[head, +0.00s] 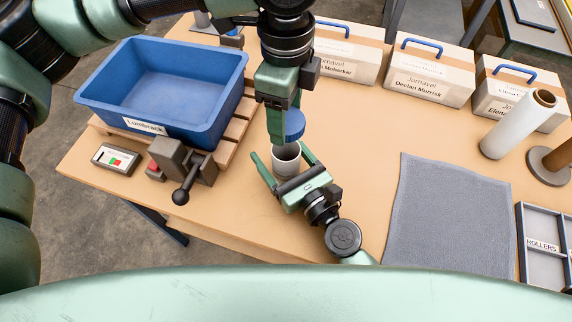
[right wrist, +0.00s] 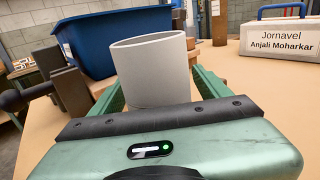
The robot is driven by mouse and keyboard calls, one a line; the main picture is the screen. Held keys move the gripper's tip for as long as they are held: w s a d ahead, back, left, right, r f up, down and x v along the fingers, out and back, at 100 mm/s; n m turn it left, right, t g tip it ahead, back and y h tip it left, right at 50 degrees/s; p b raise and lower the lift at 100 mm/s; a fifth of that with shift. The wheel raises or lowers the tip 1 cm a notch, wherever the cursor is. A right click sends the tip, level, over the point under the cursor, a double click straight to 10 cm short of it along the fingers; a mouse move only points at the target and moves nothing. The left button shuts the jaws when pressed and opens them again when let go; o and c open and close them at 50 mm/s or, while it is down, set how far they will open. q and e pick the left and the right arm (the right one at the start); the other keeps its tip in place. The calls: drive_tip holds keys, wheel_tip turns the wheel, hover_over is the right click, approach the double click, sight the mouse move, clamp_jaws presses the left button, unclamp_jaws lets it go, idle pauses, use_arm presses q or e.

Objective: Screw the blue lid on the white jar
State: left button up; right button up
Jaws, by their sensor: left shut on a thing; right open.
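The white jar (head: 286,161) stands upright and open on the table; in the right wrist view the jar (right wrist: 152,72) looks plain, pale and without a lid. The blue lid (head: 295,123) is just above the jar, slightly right of its mouth in the head view. My left gripper (head: 284,126) points down and is shut on the lid. My right gripper (head: 281,156) is open, low over the table, with one finger on each side of the jar. Whether its fingers touch the jar cannot be told. The lid does not show in the right wrist view.
A blue bin (head: 165,88) on a wooden pallet and a fly press (head: 182,163) are at left. White boxes (head: 430,75) with blue handles line the back. A grey mat (head: 449,215), a roll (head: 518,125) and a divided tray (head: 543,250) are at right. Table between jar and mat is clear.

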sight(286, 164)
clamp_jaws()
use_arm(q)
drive_tip(key=shift+f, duration=2.5)
drive_tip(key=shift+f, duration=0.9)
drive_tip(key=shift+f, duration=0.55)
